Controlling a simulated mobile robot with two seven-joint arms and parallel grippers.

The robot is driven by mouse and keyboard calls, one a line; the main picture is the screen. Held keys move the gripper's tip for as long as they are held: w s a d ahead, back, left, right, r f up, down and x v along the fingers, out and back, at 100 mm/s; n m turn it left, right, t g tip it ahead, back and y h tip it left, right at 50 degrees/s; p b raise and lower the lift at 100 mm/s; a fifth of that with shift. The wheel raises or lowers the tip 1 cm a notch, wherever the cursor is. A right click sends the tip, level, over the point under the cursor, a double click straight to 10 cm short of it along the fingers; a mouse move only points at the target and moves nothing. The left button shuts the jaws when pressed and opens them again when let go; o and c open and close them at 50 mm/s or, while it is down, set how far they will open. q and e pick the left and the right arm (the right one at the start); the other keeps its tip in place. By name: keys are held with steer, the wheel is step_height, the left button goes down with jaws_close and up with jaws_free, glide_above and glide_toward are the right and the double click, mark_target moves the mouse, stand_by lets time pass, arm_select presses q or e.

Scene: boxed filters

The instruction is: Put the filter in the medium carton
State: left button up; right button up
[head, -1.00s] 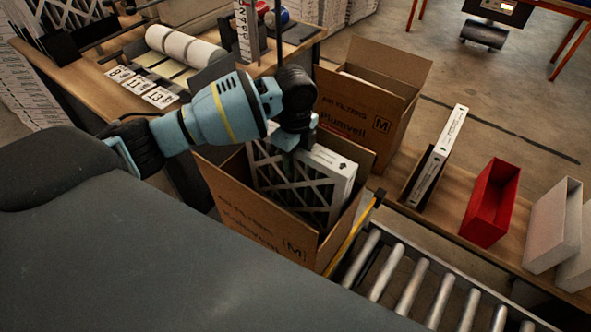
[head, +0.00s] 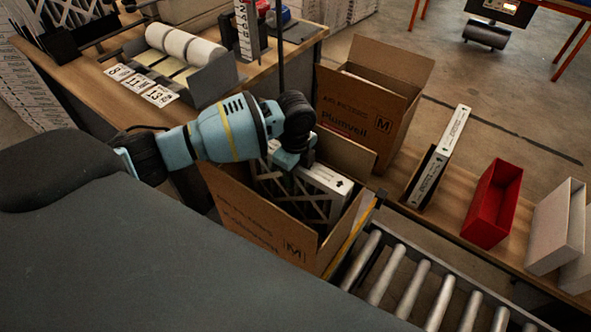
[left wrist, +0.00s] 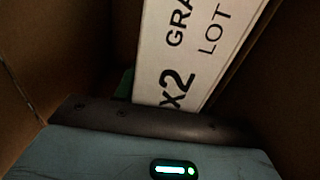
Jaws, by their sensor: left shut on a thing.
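The filter (head: 323,179), with a white frame and dark crossed lattice face, stands tilted inside the open medium carton (head: 262,217) marked M. Its lower part is hidden by the carton's near wall. My left gripper (head: 291,163) is shut on the filter's top edge, at the carton's mouth. In the left wrist view, the filter's white edge (left wrist: 185,60) with black print runs up from the gripper, with brown carton walls (left wrist: 50,50) on both sides. The fingertips are hidden there. My right gripper is not in view.
A second open M carton (head: 365,115) stands behind. A white filter in a brown holder (head: 440,155), a red bin (head: 491,203) and a white bin (head: 556,225) stand on the bench at right. A roller conveyor (head: 420,285) runs at front right.

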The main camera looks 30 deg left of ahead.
arm_select(q)
steer(key=shift+f, duration=0.3)
steer(key=o, duration=1.3)
step_height(320, 180, up, 12)
steer(key=shift+f+p, duration=0.1)
steer(key=shift+p, duration=0.4)
steer(key=shift+r, duration=0.7)
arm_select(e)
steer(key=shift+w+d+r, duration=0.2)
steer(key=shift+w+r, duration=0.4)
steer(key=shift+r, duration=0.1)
